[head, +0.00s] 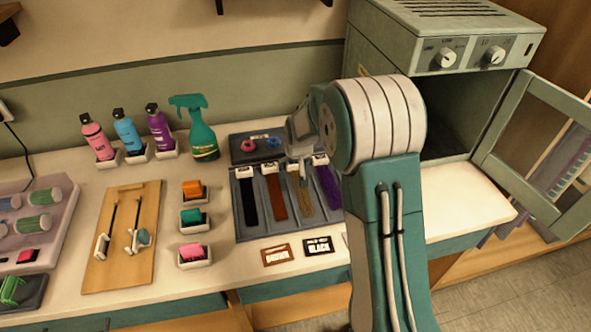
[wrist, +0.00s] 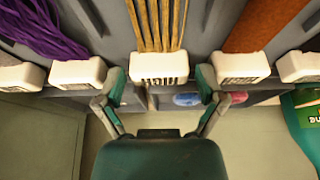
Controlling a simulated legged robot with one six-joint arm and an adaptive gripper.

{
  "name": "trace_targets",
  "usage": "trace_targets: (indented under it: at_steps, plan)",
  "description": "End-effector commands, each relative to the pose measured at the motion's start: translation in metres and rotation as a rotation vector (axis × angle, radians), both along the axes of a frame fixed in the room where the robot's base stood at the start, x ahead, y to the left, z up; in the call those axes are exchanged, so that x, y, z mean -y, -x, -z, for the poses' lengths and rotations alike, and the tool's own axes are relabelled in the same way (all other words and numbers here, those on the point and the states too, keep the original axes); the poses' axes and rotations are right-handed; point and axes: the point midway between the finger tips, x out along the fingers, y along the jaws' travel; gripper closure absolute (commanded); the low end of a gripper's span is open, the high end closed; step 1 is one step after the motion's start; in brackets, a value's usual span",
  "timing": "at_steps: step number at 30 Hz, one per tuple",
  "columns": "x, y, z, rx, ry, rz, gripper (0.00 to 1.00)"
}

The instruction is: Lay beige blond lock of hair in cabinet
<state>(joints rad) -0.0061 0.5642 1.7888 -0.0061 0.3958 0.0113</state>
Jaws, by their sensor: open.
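The beige blond lock of hair (head: 302,192) lies in a slot of the grey tray, between the reddish-brown lock (head: 276,196) and the purple lock (head: 328,187). In the wrist view its strands (wrist: 157,22) run up from a white labelled clip (wrist: 160,67). My gripper (wrist: 161,86) is open, with its fingertips on either side of this clip. I cannot tell whether they touch it. In the head view my gripper (head: 300,160) is over the clip end of the lock, partly hidden by my arm. The cabinet (head: 432,50) stands at the right with its door (head: 540,150) open; its inside is dark.
The grey tray (head: 240,232) also holds a black lock (head: 249,200). A green spray bottle (head: 201,130) and several coloured bottles stand at the back left. A wooden board (head: 118,270) and small white dishes are left of the tray. Cards (head: 276,254) lie in front.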

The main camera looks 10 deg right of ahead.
Motion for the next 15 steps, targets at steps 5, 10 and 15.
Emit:
trace_targets:
  at_steps: [5, 10, 15]
  plan:
    - [-0.0001, -0.0005, 0.0006, 0.001, 0.000, 0.000, 0.11]
    - [-0.0001, -0.0003, 0.0004, 0.000, 0.000, 0.000, 0.69]
    - [-0.0002, -0.0004, 0.0005, 0.000, 0.000, 0.000, 0.86]
